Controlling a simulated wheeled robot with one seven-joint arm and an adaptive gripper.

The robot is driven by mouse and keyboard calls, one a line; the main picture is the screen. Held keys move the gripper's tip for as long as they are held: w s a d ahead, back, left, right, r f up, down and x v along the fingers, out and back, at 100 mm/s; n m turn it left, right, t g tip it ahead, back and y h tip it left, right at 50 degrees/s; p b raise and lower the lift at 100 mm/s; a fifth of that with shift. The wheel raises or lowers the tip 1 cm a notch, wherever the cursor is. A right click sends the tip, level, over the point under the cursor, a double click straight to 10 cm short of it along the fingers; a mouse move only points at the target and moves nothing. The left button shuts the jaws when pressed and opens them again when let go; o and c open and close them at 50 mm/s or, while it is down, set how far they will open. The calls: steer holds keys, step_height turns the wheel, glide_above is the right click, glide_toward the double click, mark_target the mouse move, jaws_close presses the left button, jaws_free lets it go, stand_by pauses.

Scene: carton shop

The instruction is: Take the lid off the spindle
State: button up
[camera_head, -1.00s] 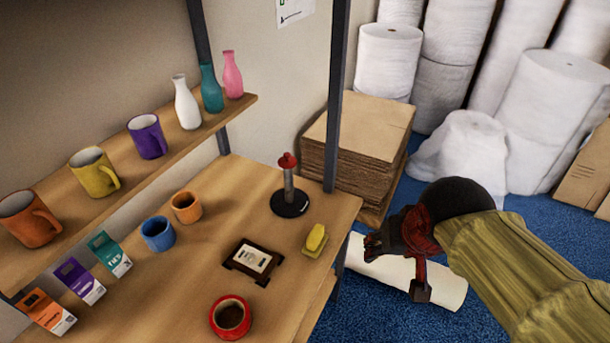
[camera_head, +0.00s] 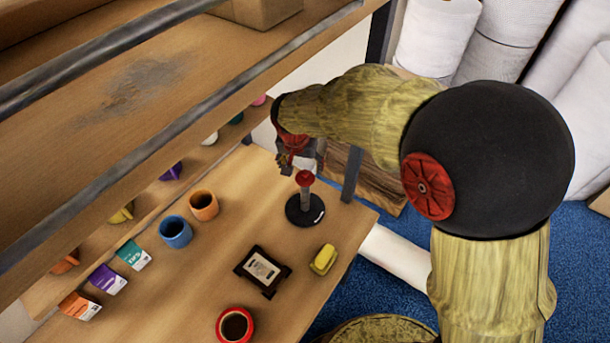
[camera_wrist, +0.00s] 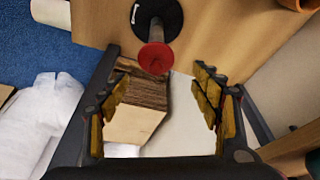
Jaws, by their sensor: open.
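The spindle is a grey upright post (camera_head: 305,196) on a round black base (camera_head: 305,213), standing near the table's right back corner. A red lid (camera_head: 304,178) caps its top. In the wrist view the red lid (camera_wrist: 155,58) shows just beyond the fingertips, near the gap between them, with the black base (camera_wrist: 158,18) behind it. My gripper (camera_head: 300,160) is just above and behind the lid in the head view. In the wrist view my gripper (camera_wrist: 160,85) has its fingers wide apart with nothing between them. The lid appears apart from both fingers.
On the table (camera_head: 200,265) are a framed card (camera_head: 262,270), a yellow block (camera_head: 323,259), a red mug (camera_head: 235,324), blue (camera_head: 175,231) and orange cups (camera_head: 204,205), and small boxes (camera_head: 107,280). An upper shelf (camera_head: 140,85) overhangs the left. A cardboard stack (camera_wrist: 138,110) stands beyond.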

mark_target(305, 172)
steer(key=x, duration=0.5)
steer(key=shift+d+f, duration=0.1)
steer(key=shift+d, duration=0.2)
steer(key=c, duration=0.3)
steer(key=c, duration=0.7)
